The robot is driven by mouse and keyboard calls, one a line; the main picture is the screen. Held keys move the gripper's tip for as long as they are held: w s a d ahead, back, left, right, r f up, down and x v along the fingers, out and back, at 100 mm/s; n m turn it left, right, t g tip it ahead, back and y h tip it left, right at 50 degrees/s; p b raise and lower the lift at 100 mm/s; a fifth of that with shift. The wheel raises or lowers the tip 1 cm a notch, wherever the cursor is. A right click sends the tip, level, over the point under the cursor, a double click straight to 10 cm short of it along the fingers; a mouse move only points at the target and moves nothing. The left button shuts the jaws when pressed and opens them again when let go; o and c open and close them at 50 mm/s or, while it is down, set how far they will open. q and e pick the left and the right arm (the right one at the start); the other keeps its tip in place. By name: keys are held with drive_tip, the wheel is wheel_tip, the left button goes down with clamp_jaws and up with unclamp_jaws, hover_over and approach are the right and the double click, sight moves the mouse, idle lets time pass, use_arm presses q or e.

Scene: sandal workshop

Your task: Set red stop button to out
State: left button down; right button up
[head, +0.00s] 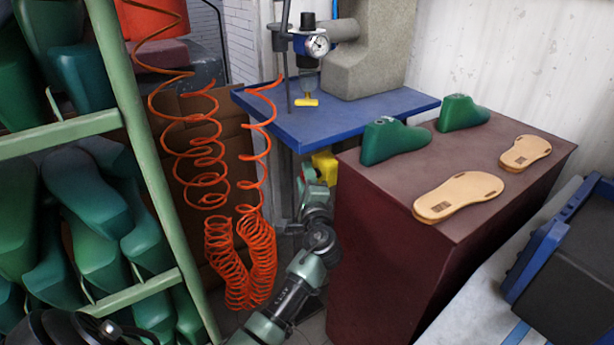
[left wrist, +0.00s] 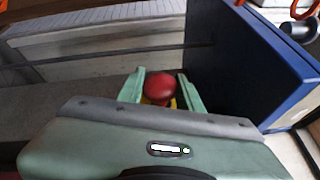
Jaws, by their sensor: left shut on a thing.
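The red stop button (left wrist: 161,86) is a round red knob in the left wrist view, between the two pale green fingers of my left gripper (left wrist: 160,76). A bit of its yellow housing (left wrist: 172,103) shows around it. In the head view the yellow housing (head: 325,165) is below the blue table's front edge, beside the maroon cabinet. My left gripper (head: 309,174) reaches up to it there and hides the red knob. The left gripper is shut on the knob. How far the knob stands out cannot be told. My right gripper is not in view.
The blue table (head: 385,108) carries a grey machine with a pressure gauge (head: 317,44). The maroon cabinet (head: 365,250), with green lasts and tan soles on top, stands close right of my arm. Orange coiled hoses (head: 240,250) hang close left. A green rack (head: 150,165) holds several lasts.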

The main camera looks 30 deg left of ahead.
use_arm(q)
drive_tip(key=c, duration=1.2)
unclamp_jaws()
drive_tip(key=shift+s+f, duration=0.1)
drive_tip(key=shift+f, duration=0.1)
drive_tip(key=shift+c, duration=0.2)
drive_tip(key=shift+o, duration=0.2)
drive_tip(key=shift+s+r, duration=0.15)
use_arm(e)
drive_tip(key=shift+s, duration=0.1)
use_arm(q)
drive_tip(key=shift+s+d, duration=0.2)
drive_tip(key=v, duration=0.7)
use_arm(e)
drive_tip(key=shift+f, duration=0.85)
use_arm(q)
drive_tip(key=shift+s, duration=0.1)
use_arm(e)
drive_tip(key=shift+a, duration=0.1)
